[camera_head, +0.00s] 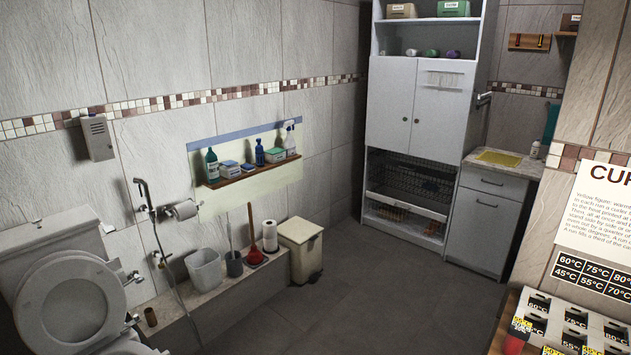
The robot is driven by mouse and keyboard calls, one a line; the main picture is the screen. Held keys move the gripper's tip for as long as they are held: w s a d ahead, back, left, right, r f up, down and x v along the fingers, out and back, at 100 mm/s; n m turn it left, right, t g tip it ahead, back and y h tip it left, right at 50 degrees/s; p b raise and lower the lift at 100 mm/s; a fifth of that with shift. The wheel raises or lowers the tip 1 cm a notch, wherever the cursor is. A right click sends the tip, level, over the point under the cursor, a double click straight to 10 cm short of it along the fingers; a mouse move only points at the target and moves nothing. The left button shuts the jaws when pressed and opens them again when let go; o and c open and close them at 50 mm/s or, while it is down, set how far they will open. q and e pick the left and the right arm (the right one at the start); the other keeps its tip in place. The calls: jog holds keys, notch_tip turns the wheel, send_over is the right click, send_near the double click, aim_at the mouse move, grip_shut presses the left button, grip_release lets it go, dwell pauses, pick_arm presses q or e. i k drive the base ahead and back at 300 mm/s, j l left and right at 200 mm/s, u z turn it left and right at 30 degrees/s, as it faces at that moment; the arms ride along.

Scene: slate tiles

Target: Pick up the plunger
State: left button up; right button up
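The plunger (254,256) stands upright on a low ledge along the left wall, with its red cup down and its thin wooden handle pointing up. Neither of my grippers is in view.
A grey waste bin (203,270) and a beige pedal bin (302,249) flank the ledge items. A toilet (72,302) stands at the left. A tall white cabinet (417,125) is at the back. Boxes (575,325) sit on a right counter. The middle floor (375,295) is clear.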

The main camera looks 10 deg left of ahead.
aim_at(251, 223)
jog(key=i+j+u, duration=0.2)
jog(key=i, duration=0.35)
jog(key=i+l+u, duration=0.15)
jog(key=i, duration=0.35)
jog(key=i+u, duration=0.2)
jog(key=i, duration=0.35)
jog(key=i+l+u, duration=0.15)
jog(key=i, duration=0.35)
jog(key=i+l+u, duration=0.2)
jog(key=i, duration=0.35)
jog(key=u, duration=2.05)
jog(key=z, duration=0.4)
jog(key=i+l+z, duration=0.15)
jog(key=z, duration=0.3)
jog(key=i+l+z, duration=0.1)
jog(key=z, duration=0.35)
jog(key=i+z, duration=0.25)
jog(key=z, duration=0.2)
